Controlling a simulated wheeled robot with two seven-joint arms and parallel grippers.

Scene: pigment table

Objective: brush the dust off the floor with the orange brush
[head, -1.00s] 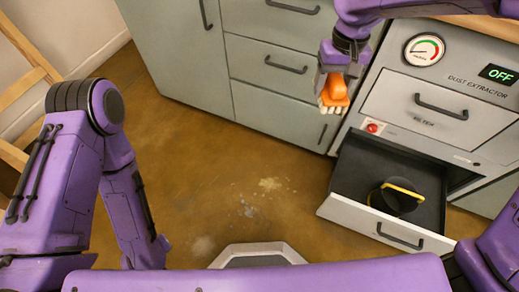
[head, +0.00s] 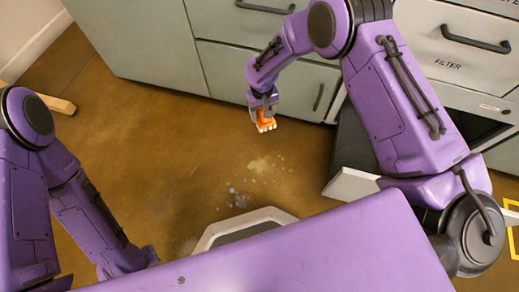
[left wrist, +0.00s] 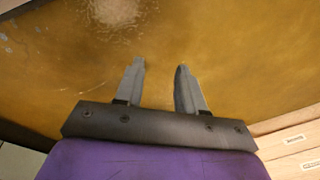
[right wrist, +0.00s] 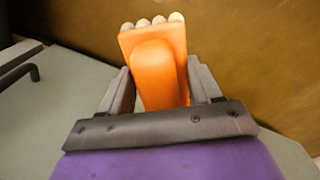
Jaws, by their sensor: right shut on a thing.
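The orange brush (head: 265,119) with pale bristle tufts is held in my right gripper (head: 263,104), above the brown floor (head: 150,130). In the right wrist view the brush (right wrist: 155,70) sits between the two fingers, bristles at its far end. Pale dust (head: 259,164) lies on the floor just below the brush in the picture, and greyish specks (head: 237,198) lie nearer to me. The brush appears apart from the dust. My left gripper (left wrist: 160,80) is open and empty over the floor; in the head view its fingers are hidden.
Grey cabinets with drawers (head: 140,45) stand along the back. The dust extractor (head: 455,55) is at the right, its open drawer (head: 350,185) partly hidden by my right arm. A wooden piece (head: 57,104) is at the left.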

